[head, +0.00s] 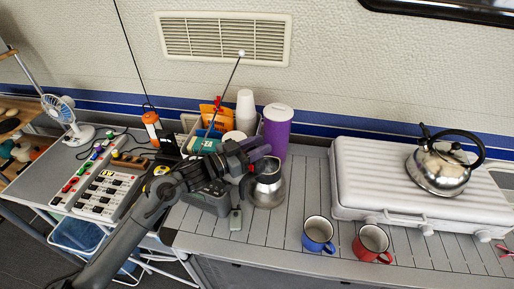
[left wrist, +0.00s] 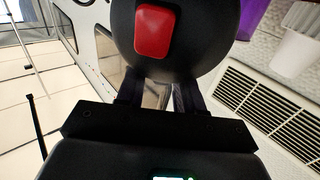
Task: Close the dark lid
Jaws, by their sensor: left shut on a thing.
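The metal pot (head: 268,188) stands on the slatted grey counter. My left gripper (head: 252,162) is at its top edge, coming in from the left. In the left wrist view a round dark lid (left wrist: 205,30) with a red rectangular patch fills the top middle. My left gripper (left wrist: 158,85) is shut on this lid at its near edge. In the head view the arm and gripper hide most of the lid, and I cannot tell how far it is tilted. My right gripper is not in view.
A purple canister (head: 277,131) and white cups (head: 245,108) stand close behind. A blue mug (head: 318,234) and a red mug (head: 372,243) stand in front to the right. A kettle (head: 441,165) sits on the white stove case (head: 372,168). The counter between pot and mugs is clear.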

